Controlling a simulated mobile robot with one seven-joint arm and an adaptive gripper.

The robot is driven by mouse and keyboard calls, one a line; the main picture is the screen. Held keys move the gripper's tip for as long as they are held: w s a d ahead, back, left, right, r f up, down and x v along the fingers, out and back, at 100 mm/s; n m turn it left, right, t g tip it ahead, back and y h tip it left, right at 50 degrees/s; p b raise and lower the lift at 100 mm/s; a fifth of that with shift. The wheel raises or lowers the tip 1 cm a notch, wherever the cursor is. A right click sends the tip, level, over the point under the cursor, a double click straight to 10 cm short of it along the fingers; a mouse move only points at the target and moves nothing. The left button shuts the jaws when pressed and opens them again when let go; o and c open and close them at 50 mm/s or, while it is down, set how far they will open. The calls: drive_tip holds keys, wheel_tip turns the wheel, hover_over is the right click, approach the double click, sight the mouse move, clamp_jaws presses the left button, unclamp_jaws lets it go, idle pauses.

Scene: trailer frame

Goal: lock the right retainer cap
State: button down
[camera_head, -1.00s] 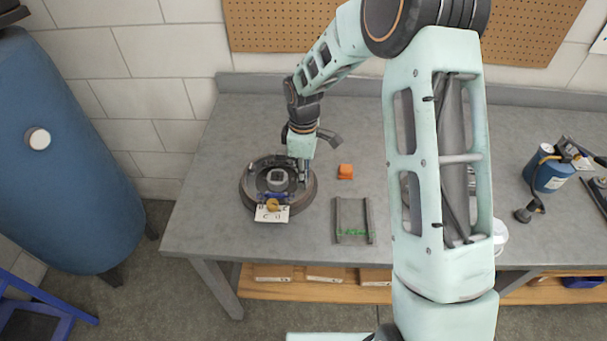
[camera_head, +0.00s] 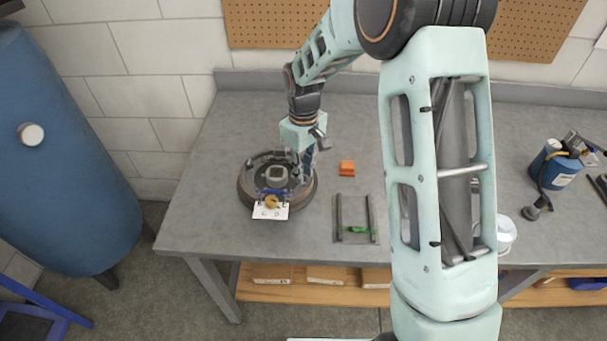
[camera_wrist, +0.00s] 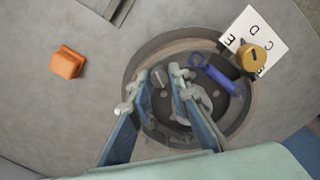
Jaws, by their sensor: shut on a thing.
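The round brake drum assembly (camera_head: 243,196) lies on the bench at left and also shows in the wrist view (camera_wrist: 237,125). My gripper (camera_head: 305,176) points down at the right side of its inner plate. In the wrist view my blue-grey fingers (camera_wrist: 160,85) straddle a small part, which looks like the right retainer cap (camera_wrist: 161,79). The jaws are shut on it. Its lower part and seat are hard to make out, so I cannot tell whether it is locked. A gold knob (camera_wrist: 256,57) and blue part (camera_wrist: 222,76) sit at the drum's near edge.
A white lettered card (camera_head: 271,212) lies by the gold knob. An orange block (camera_head: 346,168) stands right of the drum. A railed fixture (camera_head: 340,215) with a green piece (camera_head: 360,230) lies at the front. A blue canister (camera_head: 548,170) stands far right.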

drive_tip(key=m+b, duration=0.2)
drive_tip(key=m, duration=0.3)
drive_tip(key=shift+m, duration=0.3)
drive_tip(key=m+b, duration=0.1)
drive_tip(key=m, duration=0.4)
drive_tip(key=shift+m, duration=0.3)
drive_tip(key=c, duration=1.8)
unclamp_jaws()
wheel_tip(320, 180, up, 12)
drive_tip(key=shift+d, duration=0.1)
